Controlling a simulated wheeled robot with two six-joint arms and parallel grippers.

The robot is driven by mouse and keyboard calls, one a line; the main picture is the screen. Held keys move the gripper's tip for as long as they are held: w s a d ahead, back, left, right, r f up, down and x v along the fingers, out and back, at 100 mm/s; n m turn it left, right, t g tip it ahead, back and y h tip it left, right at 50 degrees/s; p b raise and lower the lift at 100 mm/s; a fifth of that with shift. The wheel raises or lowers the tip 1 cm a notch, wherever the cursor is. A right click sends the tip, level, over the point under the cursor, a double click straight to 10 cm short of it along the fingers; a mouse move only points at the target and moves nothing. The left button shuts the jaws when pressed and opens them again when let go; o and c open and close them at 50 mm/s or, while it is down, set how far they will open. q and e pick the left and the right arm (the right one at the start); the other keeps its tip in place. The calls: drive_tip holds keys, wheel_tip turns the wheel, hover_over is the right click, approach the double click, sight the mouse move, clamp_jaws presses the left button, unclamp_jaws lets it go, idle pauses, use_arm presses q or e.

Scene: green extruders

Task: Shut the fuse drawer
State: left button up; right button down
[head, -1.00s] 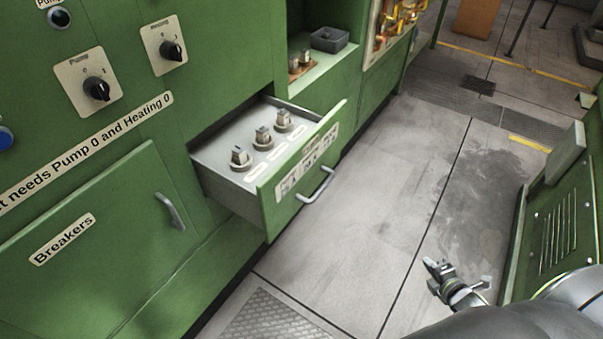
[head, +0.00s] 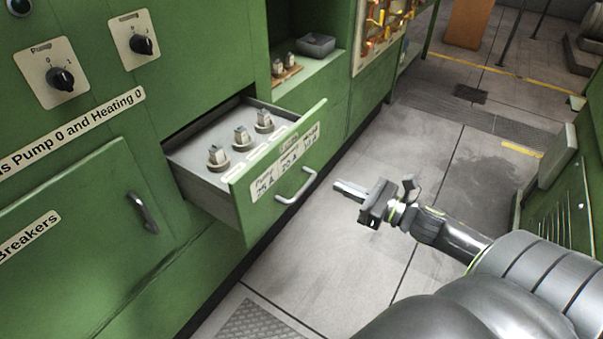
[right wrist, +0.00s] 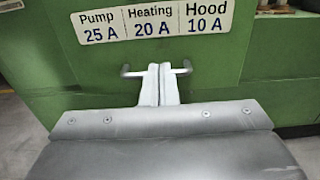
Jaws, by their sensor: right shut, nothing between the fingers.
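The fuse drawer (head: 240,205) stands pulled out of the green cabinet. Its grey tray holds three fuses (head: 241,139) in a row. Its green front carries a label reading Pump 25 A, Heating 20 A, Hood 10 A and a metal handle (head: 297,186). My right gripper (head: 337,187) is shut and empty, a little to the right of the handle in the head view, pointing at the drawer front. In the right wrist view its closed fingers (right wrist: 159,72) overlap the middle of the handle (right wrist: 184,68); whether they touch it I cannot tell. My left gripper is not in view.
The Breakers door (head: 75,240) is left of the drawer and shut. Above are the Pump knob (head: 62,79) and Heating knob (head: 140,44). An open shelf with a grey box (head: 315,45) lies behind the drawer. Right of the drawer the floor (head: 400,150) is clear.

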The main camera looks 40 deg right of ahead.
sight(292, 165)
drive_tip(key=p+x, duration=0.4)
drive_tip(key=x, duration=0.6)
drive_tip(key=shift+w+r+p, duration=0.1)
drive_tip(key=shift+w+p, duration=0.1)
drive_tip(key=shift+p, duration=0.15)
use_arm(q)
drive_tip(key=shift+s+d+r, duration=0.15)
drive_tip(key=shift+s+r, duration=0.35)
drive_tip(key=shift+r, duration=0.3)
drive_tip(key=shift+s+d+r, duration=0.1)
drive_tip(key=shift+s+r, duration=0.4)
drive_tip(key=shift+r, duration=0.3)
use_arm(e)
drive_tip(key=shift+w+a, duration=0.25)
drive_tip(key=shift+w, duration=0.3)
